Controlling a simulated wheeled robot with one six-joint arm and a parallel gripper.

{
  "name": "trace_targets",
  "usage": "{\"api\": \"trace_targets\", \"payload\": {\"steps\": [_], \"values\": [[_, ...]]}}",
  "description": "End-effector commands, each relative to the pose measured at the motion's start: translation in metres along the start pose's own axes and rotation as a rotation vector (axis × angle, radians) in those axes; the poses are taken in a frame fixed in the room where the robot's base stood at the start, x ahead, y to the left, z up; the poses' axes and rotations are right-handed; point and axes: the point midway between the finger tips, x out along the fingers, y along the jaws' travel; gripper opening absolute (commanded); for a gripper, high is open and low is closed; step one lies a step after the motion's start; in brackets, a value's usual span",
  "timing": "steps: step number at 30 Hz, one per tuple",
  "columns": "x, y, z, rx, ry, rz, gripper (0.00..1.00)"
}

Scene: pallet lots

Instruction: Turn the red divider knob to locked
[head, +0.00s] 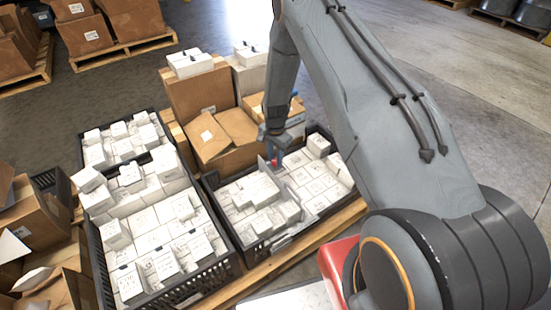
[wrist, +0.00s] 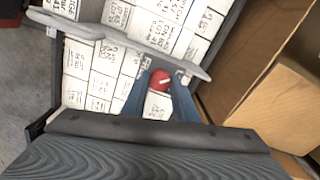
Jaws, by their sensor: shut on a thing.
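The red divider knob (wrist: 160,79) shows between the blue fingers of my gripper (wrist: 160,88) in the wrist view. My gripper is shut on it. A short white mark on the knob's top slants in that view. The knob sits at the grey divider (wrist: 110,38), which crosses a dark crate filled with white boxes. In the head view my gripper (head: 275,156) reaches down into the right-hand crate (head: 247,236), and a little red of the knob shows at its fingertips. Locked or unlocked labels are not visible.
A second dark crate (head: 181,292) of white boxes stands to the left. Brown cartons (head: 200,90) are stacked right behind the crates, and a carton (wrist: 265,90) stands close beside the crate in the wrist view. Open concrete floor (head: 480,75) lies at the right.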

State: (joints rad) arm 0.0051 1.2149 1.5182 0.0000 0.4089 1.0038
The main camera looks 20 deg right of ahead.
Motion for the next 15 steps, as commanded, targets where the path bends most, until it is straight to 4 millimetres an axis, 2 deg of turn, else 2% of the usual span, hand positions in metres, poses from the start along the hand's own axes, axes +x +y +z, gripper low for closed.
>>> {"api": "trace_targets", "payload": {"steps": [6, 15], "values": [[-0.0003, -0.0009, -0.0001, 0.15, 0.0, -0.001, 0.04], [-0.0003, -0.0013, -0.0001, 0.268, 0.001, -0.002, 0.04]]}}
